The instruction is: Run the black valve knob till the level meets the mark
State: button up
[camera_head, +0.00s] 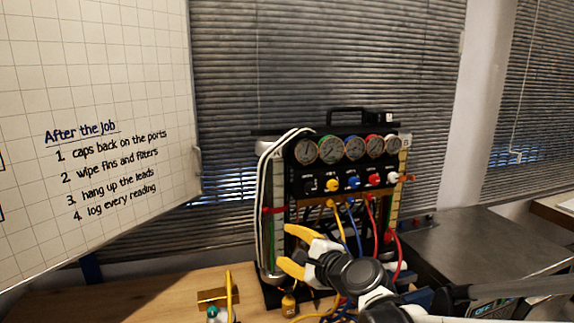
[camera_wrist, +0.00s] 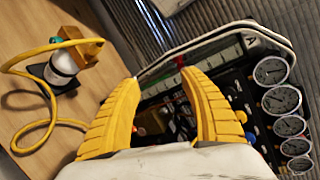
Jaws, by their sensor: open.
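The gauge rig (camera_head: 350,170) stands upright on the bench with a row of round gauges. The black valve knob (camera_head: 309,186) is at the left end of the knob row, beside a yellow knob (camera_head: 332,186). Column A (camera_head: 280,190) at the rig's left side has a red mark (camera_head: 273,210) and green below; the exact level is too small to read. My gripper (camera_head: 284,249) is open and empty, in front of the rig's lower left and below the black knob. In the wrist view the open fingers (camera_wrist: 158,80) frame the rig's left side; the black knob cannot be made out there.
Yellow, blue and red hoses (camera_head: 371,213) hang from the rig's front near my gripper. A white bottle (camera_wrist: 61,65) with a yellow hose stands on the bench to the left. A whiteboard (camera_head: 95,90) is at left, a grey metal counter (camera_head: 480,245) at right.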

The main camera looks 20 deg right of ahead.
jog(key=w+d+r+m+t+h+p, duration=0.25)
jog(key=w+d+r+m, duration=0.25)
jog(key=d+m, duration=0.3)
jog(key=m+h+p, duration=0.2)
jog(key=m, duration=0.5)
send_near(311, 190)
jog(key=shift+n+t, duration=0.3)
jog(key=shift+t, duration=0.15)
jog(key=w, duration=1.1)
jog(key=shift+d+f+b, duration=0.3)
jog(key=shift+d+f, duration=0.05)
grip_shut()
